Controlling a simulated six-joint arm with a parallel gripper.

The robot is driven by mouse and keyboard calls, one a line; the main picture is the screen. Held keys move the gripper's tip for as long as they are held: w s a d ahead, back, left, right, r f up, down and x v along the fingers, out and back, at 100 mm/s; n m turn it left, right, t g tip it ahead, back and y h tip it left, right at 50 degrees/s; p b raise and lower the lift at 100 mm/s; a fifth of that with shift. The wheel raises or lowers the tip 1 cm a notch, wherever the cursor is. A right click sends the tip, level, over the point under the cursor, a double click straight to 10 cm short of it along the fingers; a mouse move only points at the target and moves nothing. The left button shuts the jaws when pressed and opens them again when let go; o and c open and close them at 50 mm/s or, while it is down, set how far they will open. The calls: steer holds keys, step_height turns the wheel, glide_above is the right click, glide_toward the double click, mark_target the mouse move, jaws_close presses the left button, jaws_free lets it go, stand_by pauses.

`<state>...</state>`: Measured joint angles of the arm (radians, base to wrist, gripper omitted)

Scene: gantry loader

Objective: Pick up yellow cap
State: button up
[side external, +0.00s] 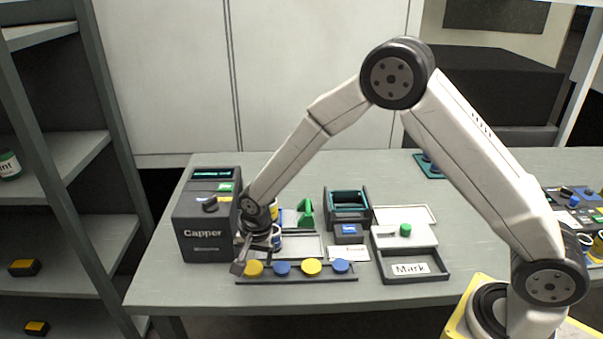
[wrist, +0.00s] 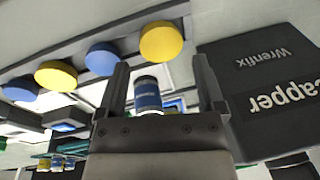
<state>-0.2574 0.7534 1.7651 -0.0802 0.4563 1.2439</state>
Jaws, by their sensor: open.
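Two yellow caps stand in a row with two blue caps on a dark rail at the table's front edge. The leftmost yellow cap (side external: 254,268) is beside my gripper (side external: 248,255) in the side view; it also shows in the wrist view (wrist: 161,41), beyond my fingertips and slightly to their right. The other yellow cap (side external: 311,266) sits between the blue caps (side external: 282,268); the wrist view shows it at the left (wrist: 55,74). My gripper (wrist: 160,80) is open with its fingers apart. A blue-labelled container (wrist: 147,94) shows between the fingers, farther back.
The dark Capper machine (side external: 203,215) stands close to the left of my gripper. Behind the rail (side external: 297,279) are a pale tray, a green part (side external: 305,213) and a teal-lined holder (side external: 347,205). A dark tray labelled Mark (side external: 440,275) lies to the right.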

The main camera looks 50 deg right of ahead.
mark_target(253, 267)
steer(key=shift+w+f, duration=0.2)
steer(key=shift+f, duration=0.8)
steer(key=shift+w+f, duration=0.2)
steer(key=shift+f, duration=0.75)
steer(key=c, duration=1)
steer(key=shift+r, duration=0.15)
steer(key=shift+r, duration=0.85)
steer(key=s+d+r, duration=0.2)
steer(key=s+r, duration=0.9)
steer(key=s, duration=0.2)
steer(key=shift+s+d, duration=0.3)
steer(key=shift+s, duration=0.1)
